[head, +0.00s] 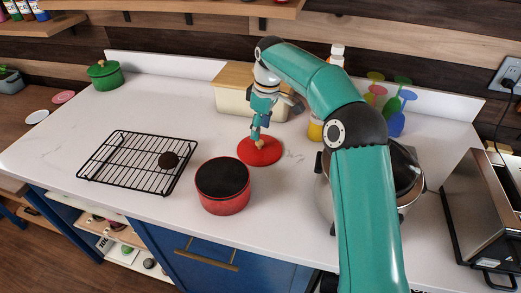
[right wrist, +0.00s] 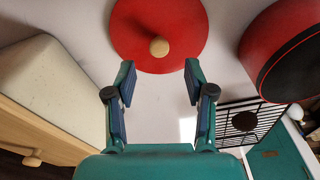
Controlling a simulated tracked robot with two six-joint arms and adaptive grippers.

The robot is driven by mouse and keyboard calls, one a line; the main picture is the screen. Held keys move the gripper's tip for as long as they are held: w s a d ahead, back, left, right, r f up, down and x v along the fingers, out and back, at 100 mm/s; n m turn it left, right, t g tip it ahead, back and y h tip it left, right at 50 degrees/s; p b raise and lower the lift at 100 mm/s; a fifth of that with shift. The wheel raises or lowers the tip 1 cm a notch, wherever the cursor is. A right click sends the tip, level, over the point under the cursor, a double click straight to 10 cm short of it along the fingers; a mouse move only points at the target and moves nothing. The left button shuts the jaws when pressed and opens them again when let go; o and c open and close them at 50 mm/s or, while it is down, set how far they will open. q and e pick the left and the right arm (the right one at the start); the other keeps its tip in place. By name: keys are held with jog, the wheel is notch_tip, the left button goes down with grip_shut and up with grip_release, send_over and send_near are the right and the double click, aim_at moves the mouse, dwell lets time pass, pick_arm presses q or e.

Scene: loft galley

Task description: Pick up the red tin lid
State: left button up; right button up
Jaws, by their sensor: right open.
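The red tin lid (head: 262,156) lies flat on the white counter, behind and to the right of the red tin (head: 224,200). In the right wrist view the lid (right wrist: 182,22) shows as a red disc with a round wooden knob (right wrist: 159,46). My right gripper (head: 257,134) points down over the lid in the head view and partly hides it. In the right wrist view the right gripper (right wrist: 160,70) is open and empty, and the knob shows beyond and between its fingertips, clear of both. My left gripper is not in view.
A black wire rack (head: 120,165) with a dark round item (head: 168,160) is left of the tin. A cream box with a wooden lid (head: 232,103) stands behind my gripper. A steel pot (head: 408,180) and a toaster (head: 480,215) are at right. Coloured goblets (head: 396,122) stand behind.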

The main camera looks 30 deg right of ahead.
aim_at(260, 142)
jog(key=f, duration=0.5)
jog(key=shift+w+f, duration=0.1)
jog(key=shift+w, duration=0.1)
grip_shut()
